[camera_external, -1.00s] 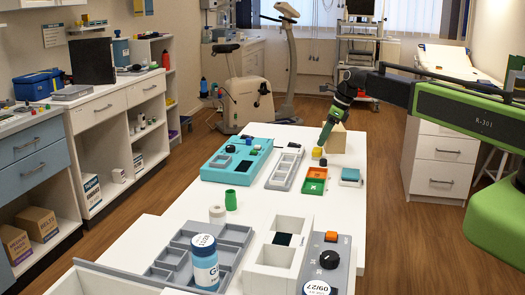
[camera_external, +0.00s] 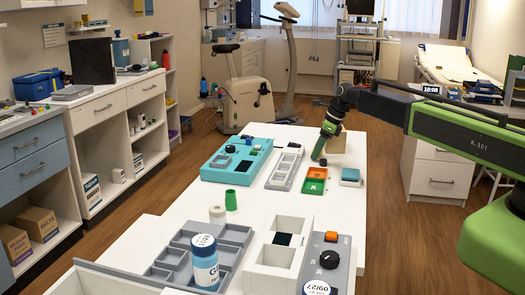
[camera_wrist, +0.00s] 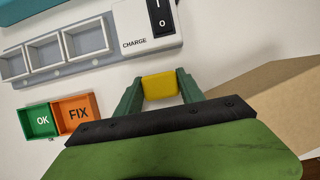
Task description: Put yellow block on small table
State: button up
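The yellow block (camera_wrist: 160,86) shows in the wrist view between my gripper's two green fingertips, which meet its left and right sides. My gripper (camera_external: 318,160) is low over the white table (camera_external: 180,228) in the external view, behind the green-and-orange tray. The yellow block is hidden there. I cannot tell whether it is lifted off the surface. A tan wooden box-like thing (camera_external: 336,142) stands just behind my gripper. It also shows to the right of the fingers in the wrist view (camera_wrist: 275,100). I cannot tell which thing is the small table.
A grey three-part holder (camera_external: 284,170) and a teal panel (camera_external: 235,160) lie to the left. A green cup (camera_external: 231,200) stands nearer the camera.

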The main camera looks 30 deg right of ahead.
grip_shut()
notch_tip(320, 180, up, 10)
jog(key=p, duration=1)
notch_tip(320, 180, down, 6)
jog(key=b, duration=0.6)
jog(key=shift+f, duration=0.2)
